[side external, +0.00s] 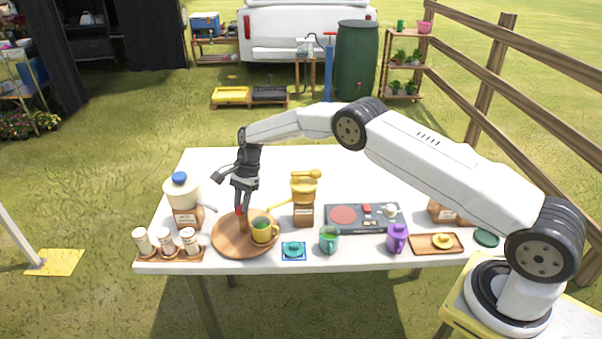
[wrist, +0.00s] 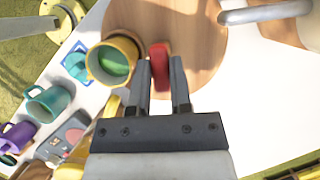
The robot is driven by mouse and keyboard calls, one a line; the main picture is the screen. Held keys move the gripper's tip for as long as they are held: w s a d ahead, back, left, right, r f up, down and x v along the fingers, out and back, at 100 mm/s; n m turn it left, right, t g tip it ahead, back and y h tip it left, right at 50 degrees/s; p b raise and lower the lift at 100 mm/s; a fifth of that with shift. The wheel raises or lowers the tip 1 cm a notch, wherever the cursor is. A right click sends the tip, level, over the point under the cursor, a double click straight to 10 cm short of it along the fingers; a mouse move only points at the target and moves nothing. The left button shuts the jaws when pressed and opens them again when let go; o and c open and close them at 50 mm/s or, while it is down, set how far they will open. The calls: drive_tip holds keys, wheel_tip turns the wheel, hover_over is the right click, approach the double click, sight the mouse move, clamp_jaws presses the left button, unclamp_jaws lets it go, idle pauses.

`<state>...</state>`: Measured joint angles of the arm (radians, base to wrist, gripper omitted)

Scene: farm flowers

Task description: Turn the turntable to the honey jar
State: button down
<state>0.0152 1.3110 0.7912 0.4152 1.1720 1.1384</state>
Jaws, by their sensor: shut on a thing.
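The turntable is a round wooden disc (side external: 228,240) at the table's front left; it also shows in the wrist view (wrist: 205,40). A yellow mug (side external: 263,232) with green inside stands on its right side, and in the wrist view the mug (wrist: 104,48) is left of my fingers. My gripper (side external: 239,209) is low over the disc. In the wrist view my gripper (wrist: 160,64) is shut on an upright red peg (wrist: 159,72). A yellow container with a stick on top (side external: 304,187), possibly the honey jar, stands on a labelled block right of the disc.
A white jar with a blue knob (side external: 182,194) and a spout stands left of the disc. Several small shakers (side external: 165,242) are at the left corner.

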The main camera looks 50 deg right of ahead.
drive_tip(key=shift+n+g+h, duration=0.3)
drive_tip(key=shift+n+g, duration=0.4)
drive_tip(key=shift+n, duration=1.8)
drive_tip(key=c, duration=0.5)
unclamp_jaws()
drive_tip(key=shift+c, duration=0.2)
drive_tip(key=shift+w+r, duration=0.1)
drive_tip(key=shift+r, duration=0.1)
drive_tip(key=shift+v, duration=1.4)
wheel_tip(320, 180, up, 7)
